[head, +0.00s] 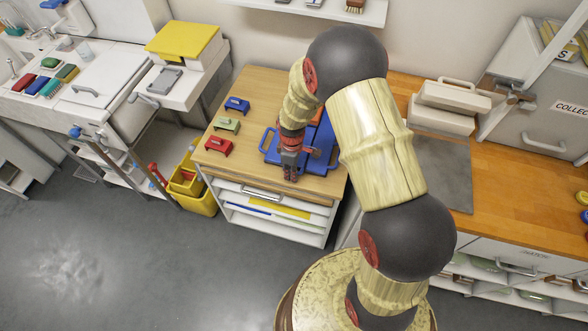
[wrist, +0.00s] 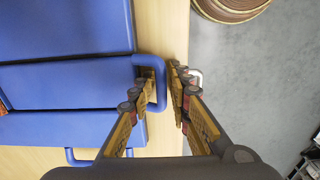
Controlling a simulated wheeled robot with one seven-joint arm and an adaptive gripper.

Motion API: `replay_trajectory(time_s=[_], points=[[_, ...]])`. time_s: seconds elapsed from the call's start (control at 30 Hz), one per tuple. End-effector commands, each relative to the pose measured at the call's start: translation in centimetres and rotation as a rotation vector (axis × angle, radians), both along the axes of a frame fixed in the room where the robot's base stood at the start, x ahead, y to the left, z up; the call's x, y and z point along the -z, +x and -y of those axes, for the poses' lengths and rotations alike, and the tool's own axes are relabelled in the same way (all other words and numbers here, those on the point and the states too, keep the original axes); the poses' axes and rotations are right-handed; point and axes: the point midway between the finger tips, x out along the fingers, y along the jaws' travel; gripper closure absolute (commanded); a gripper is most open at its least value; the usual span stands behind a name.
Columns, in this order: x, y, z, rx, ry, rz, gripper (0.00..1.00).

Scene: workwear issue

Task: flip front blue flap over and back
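A blue flapped piece (head: 318,152) lies on the wooden top of a cabinet, partly hidden by my arm. In the wrist view it shows as blue panels side by side. The middle panel (wrist: 65,87) has a blue loop handle (wrist: 163,78) at its right end, by the edge of the wooden top. Another blue handle (wrist: 78,160) shows at the lower left. My gripper (wrist: 166,88) is open, one finger on each side of the loop's outer bar. I cannot tell whether they touch it. In the head view my gripper (head: 291,172) points down at the piece's near edge.
Blue (head: 237,104), green (head: 227,124) and red (head: 218,146) small pieces stand on the left of the wooden top (head: 262,88). A yellow bin (head: 190,185) stands left of the cabinet. A grey mat (head: 445,170) lies on the right-hand counter. The floor in front is clear.

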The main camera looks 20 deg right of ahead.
Motion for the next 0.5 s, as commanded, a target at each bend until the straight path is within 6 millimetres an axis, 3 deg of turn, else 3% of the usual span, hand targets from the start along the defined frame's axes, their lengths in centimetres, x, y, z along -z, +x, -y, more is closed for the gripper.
replay_trajectory(time_s=[0.5], points=[[-4.8, 0.0, 0.0, 0.0, 0.0, 0.001, 0.8]])
